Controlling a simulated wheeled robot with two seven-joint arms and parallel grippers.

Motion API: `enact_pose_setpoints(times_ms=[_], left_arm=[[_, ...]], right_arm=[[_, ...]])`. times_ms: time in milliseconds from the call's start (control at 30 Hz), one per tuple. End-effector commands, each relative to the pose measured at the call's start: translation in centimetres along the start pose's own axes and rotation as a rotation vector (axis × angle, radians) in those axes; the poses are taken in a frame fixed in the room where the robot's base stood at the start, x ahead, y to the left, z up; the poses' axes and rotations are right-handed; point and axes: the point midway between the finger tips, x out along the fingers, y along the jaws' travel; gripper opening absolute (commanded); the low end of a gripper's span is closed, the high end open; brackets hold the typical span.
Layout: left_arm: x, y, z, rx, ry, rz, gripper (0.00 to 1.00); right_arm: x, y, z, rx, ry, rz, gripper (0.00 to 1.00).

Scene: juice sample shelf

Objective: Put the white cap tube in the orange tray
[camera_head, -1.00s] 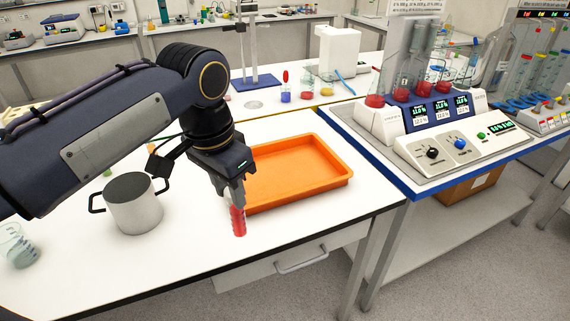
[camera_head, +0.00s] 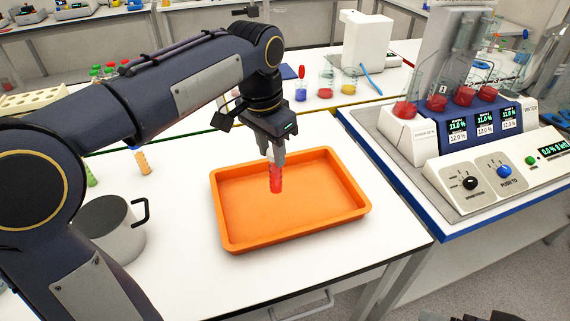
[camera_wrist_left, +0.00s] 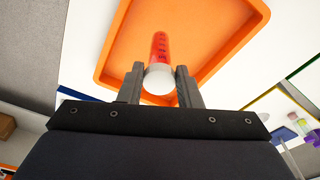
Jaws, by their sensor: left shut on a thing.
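The white cap tube (camera_head: 275,178) holds red contents and hangs upright in my left gripper (camera_head: 272,153). In the left wrist view its white cap (camera_wrist_left: 158,79) sits between the two fingers of my left gripper (camera_wrist_left: 159,88), which is shut on it. The tube is above the orange tray (camera_head: 234,243), over its middle; I cannot tell whether its lower end touches the floor. The tray also shows in the left wrist view (camera_wrist_left: 125,50), empty apart from the tube over it. In the head view the fingers hide the cap. My right gripper is not clearly seen.
A grey metal mug (camera_head: 122,238) stands left of the tray, partly behind my left arm. Small tubes with orange (camera_head: 143,162) and green (camera_head: 90,176) contents stand behind it. A blue-edged bench with an instrument (camera_head: 480,170) is at the right. White table is clear around the tray.

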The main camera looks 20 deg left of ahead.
Motion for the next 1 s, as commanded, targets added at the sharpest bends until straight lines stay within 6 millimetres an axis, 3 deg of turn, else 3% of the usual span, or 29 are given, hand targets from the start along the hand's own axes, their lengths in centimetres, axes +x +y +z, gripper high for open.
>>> enact_pose_setpoints(times_ms=[67, 300, 467, 700, 1000], left_arm=[[1.3, -0.8, -1.6, -0.003, -0.007, -0.001, 0.02], [5.4, -1.9, -3.8, -0.001, -0.002, -0.001, 0.02], [6.4, -2.2, -4.5, 0.000, -0.001, 0.000, 0.02], [9.7, -2.4, -4.6, -0.001, -0.002, 0.000, 0.02], [10.2, -2.4, -4.5, 0.000, 0.001, 0.000, 0.02]], right_arm=[[-0.4, -0.2, -0.2, 0.000, 0.000, 0.000, 0.86], [-0.5, -0.2, -0.2, 0.000, 0.000, 0.000, 0.86], [-0.6, -0.2, -0.3, 0.000, 0.000, 0.000, 0.86], [-0.5, -0.2, -0.2, 0.000, 0.000, 0.000, 0.86], [-0.5, -0.2, -0.2, 0.000, 0.000, 0.000, 0.86]])
